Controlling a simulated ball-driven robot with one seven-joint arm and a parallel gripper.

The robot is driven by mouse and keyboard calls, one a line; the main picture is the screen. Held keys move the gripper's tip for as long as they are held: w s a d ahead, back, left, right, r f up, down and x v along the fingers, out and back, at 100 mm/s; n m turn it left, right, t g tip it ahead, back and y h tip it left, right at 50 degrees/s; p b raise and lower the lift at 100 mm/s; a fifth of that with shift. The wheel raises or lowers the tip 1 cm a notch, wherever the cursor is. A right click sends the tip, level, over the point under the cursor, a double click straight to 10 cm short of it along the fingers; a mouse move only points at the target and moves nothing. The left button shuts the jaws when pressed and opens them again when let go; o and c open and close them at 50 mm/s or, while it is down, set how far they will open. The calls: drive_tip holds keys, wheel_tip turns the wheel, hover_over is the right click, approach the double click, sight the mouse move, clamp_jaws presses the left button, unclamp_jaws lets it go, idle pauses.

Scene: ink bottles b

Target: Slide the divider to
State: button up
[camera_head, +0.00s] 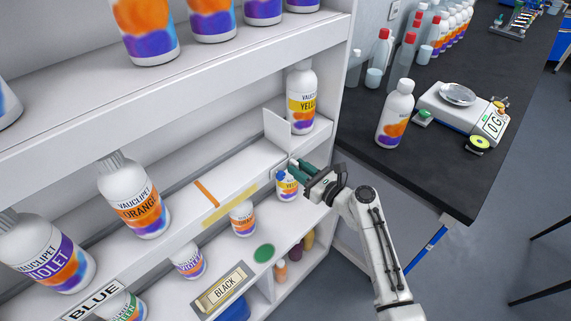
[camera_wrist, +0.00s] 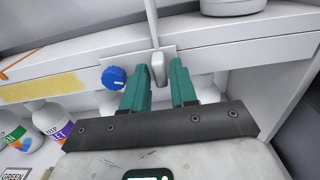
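The divider (camera_head: 277,128) is a thin white upright plate on the middle shelf, left of a yellow-labelled bottle (camera_head: 302,98). In the wrist view the divider (camera_wrist: 152,18) rises above a light grey handle (camera_wrist: 157,68) at the shelf's front edge. My gripper (camera_head: 294,169) is at that edge below the divider. In the wrist view its green fingers (camera_wrist: 161,70) are apart, one on each side of the handle; I cannot tell whether either touches it. An orange line (camera_head: 206,193) crosses the shelf to the left.
A blue knob (camera_wrist: 113,78) sits on the shelf front just left of my fingers. A yellow strip (camera_head: 230,206) lies along the front edge. An orange-labelled bottle (camera_head: 134,200) stands further left. Shelf surface between the orange line and divider is clear. A dark bench (camera_head: 445,165) stands right.

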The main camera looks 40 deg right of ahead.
sight(280, 170)
clamp_jaws()
drive_tip(key=shift+a, duration=0.15)
drive_tip(key=shift+a+p, duration=0.75)
drive_tip(key=shift+a, duration=1.15)
drive_tip(key=shift+s+a, duration=0.1)
drive_tip(key=shift+a, duration=0.1)
drive_tip(key=shift+a+p, duration=0.55)
drive_tip(key=shift+a, duration=1.35)
drive_tip(key=shift+s+a, duration=0.1)
drive_tip(key=shift+a, duration=0.8)
drive_tip(key=shift+a+p, duration=0.35)
drive_tip(key=shift+a, duration=0.8)
